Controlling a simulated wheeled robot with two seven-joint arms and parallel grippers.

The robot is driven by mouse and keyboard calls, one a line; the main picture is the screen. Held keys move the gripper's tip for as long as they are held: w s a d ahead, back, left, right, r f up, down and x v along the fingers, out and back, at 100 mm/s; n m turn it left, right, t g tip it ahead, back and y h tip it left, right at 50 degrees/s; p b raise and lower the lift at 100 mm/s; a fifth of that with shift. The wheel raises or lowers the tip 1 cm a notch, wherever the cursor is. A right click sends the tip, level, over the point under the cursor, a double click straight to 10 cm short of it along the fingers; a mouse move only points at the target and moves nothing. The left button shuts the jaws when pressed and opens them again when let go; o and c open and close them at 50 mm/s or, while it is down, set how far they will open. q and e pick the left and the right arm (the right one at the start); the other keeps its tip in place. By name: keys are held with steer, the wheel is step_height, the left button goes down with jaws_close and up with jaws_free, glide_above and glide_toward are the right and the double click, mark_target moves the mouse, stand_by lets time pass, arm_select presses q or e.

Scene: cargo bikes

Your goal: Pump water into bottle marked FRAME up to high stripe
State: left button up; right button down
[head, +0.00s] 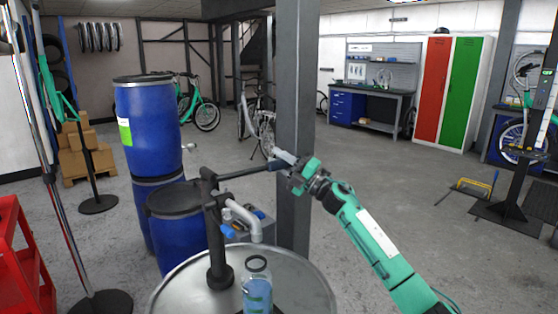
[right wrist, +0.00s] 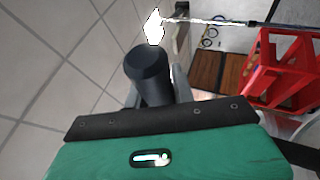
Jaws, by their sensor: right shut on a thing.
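A clear bottle (head: 257,298) with a dark ring at its neck and green marks stands on the grey drum lid (head: 180,290), at the bottom edge of the head view. Its lower part looks blue; its lettering and exact water level cannot be read. A black hand pump (head: 218,250) rises from the lid, with a pale grey curved spout (head: 246,220) above the bottle. The pump's dark lever (head: 245,171) reaches right, roughly level. My right gripper (head: 284,161) is shut on the lever's end; the black grip (right wrist: 148,68) shows between its fingers. My left gripper is out of view.
A grey steel post (head: 294,90) stands just behind my right gripper. Blue barrels (head: 150,130) stand to the left behind the pump, and a red cart (head: 20,265) at the far left. Open floor lies to the right, with a bike stand (head: 515,190) beyond.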

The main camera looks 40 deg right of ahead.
steer(key=shift+a+f, duration=0.15)
steer(key=shift+f, duration=0.2)
steer(key=c, duration=1.3)
jaws_free()
steer(key=shift+c, duration=0.2)
steer(key=shift+o, duration=0.9)
steer(key=shift+r, duration=0.1)
steer(key=shift+s+d+f, duration=0.3)
steer(key=shift+s+d, duration=0.1)
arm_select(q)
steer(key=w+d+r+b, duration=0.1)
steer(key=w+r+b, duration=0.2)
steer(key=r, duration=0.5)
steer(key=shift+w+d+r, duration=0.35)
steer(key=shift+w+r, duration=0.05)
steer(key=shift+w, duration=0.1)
arm_select(e)
steer(key=v, duration=1.2)
steer(key=shift+s+d, duration=0.15)
steer(key=shift+s, duration=0.2)
steer(key=shift+f, duration=0.1)
